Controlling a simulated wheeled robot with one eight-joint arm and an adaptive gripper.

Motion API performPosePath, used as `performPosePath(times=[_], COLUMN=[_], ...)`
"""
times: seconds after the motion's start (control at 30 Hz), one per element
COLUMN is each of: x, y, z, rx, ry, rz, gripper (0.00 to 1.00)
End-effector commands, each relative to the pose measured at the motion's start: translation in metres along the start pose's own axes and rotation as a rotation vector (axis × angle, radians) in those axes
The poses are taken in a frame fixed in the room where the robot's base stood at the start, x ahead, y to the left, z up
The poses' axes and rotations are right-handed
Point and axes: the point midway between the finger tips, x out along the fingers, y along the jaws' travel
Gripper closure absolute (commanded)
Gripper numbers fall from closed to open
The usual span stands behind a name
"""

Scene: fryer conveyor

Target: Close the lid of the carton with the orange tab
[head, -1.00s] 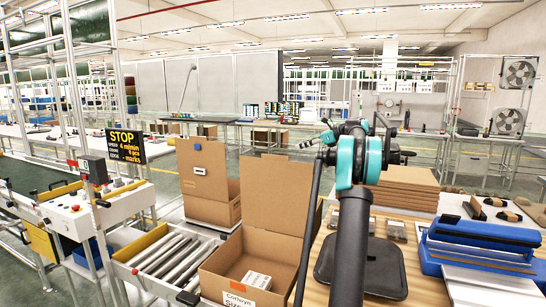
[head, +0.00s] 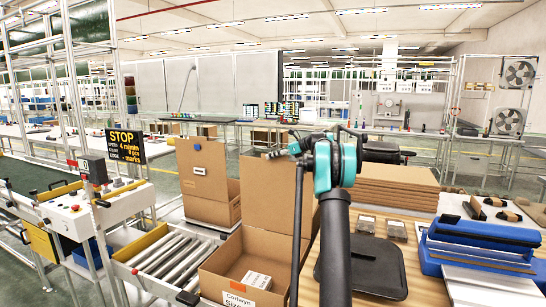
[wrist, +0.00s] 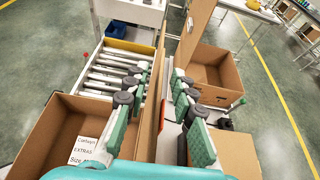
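The front carton (head: 222,272) stands open, with its tall brown lid (head: 275,190) upright at its back. My gripper (head: 283,152) is at the lid's top edge in the head view. In the wrist view my gripper (wrist: 160,82) has its two teal fingers apart, with the lid (wrist: 154,100) seen nearly edge-on between them. A small orange strip, likely the orange tab (wrist: 163,114), shows beside the lid there. I cannot tell whether either finger touches the lid.
A second open carton (head: 207,209) with a blue tab on its upright lid stands behind. A roller conveyor (head: 165,260) is to the left. A stack of flat cardboard (head: 395,188) and a blue device (head: 480,245) are to the right.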

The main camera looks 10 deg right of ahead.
Motion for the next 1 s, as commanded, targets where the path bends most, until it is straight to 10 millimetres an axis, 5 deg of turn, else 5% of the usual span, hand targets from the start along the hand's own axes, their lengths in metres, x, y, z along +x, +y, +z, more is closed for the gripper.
performPosePath(times=[0.27, 0.5, 1.0], x=[0.0013, 0.0011, 0.0024], y=[-0.0003, -0.0003, 0.0011], z=[-0.0002, -0.0001, 0.0007], rx=[0.000, 0.000, -0.005], ry=[0.000, 0.000, 0.000], rz=[-0.001, -0.001, -0.003], gripper=[0.75, 1.00, 1.00])
